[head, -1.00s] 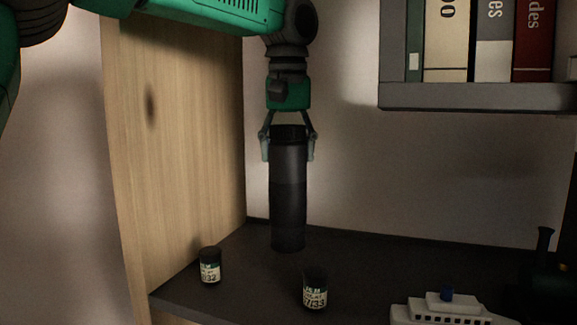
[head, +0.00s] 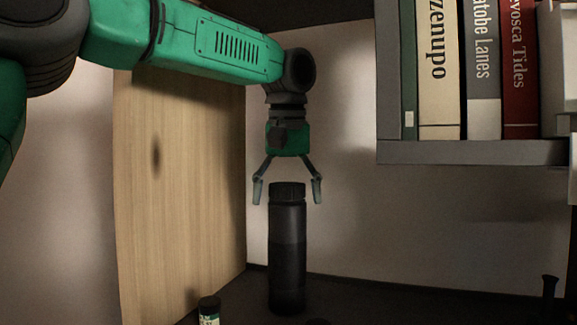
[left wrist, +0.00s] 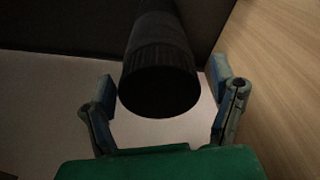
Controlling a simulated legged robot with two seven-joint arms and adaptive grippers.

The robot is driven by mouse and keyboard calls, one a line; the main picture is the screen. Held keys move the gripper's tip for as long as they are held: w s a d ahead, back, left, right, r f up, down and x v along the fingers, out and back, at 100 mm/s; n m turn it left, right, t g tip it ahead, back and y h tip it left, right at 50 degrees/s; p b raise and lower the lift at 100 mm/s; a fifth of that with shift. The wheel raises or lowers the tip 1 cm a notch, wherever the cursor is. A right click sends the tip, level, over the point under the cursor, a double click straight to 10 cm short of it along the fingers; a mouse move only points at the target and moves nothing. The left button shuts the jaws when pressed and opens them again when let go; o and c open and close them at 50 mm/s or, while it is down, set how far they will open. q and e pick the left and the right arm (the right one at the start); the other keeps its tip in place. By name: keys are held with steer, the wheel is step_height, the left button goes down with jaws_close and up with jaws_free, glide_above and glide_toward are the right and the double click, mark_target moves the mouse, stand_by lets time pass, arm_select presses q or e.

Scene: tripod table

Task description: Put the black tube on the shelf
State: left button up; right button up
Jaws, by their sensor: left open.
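The black tube (head: 287,250) stands upright on the dark shelf (head: 345,292), near the wooden side panel. My left gripper (head: 287,190) is open right above the tube, with its fingers spread to either side of the cap and apart from it. In the left wrist view the tube's round cap (left wrist: 160,85) lies between the open fingers of the left gripper (left wrist: 163,100), with gaps on both sides. My right gripper is not in view.
The wooden panel (head: 180,180) rises left of the tube. A small labelled jar (head: 209,311) stands at the front left. A grey wall shelf (head: 470,152) with several books hangs at the upper right. A dark object (head: 549,290) stands at the right.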

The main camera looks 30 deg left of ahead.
arm_select(q)
steer(key=r, duration=0.6)
steer(key=s+d+r, duration=0.1)
steer(key=r, duration=0.2)
steer(key=shift+r, duration=0.2)
steer(key=shift+s+a+f, duration=0.1)
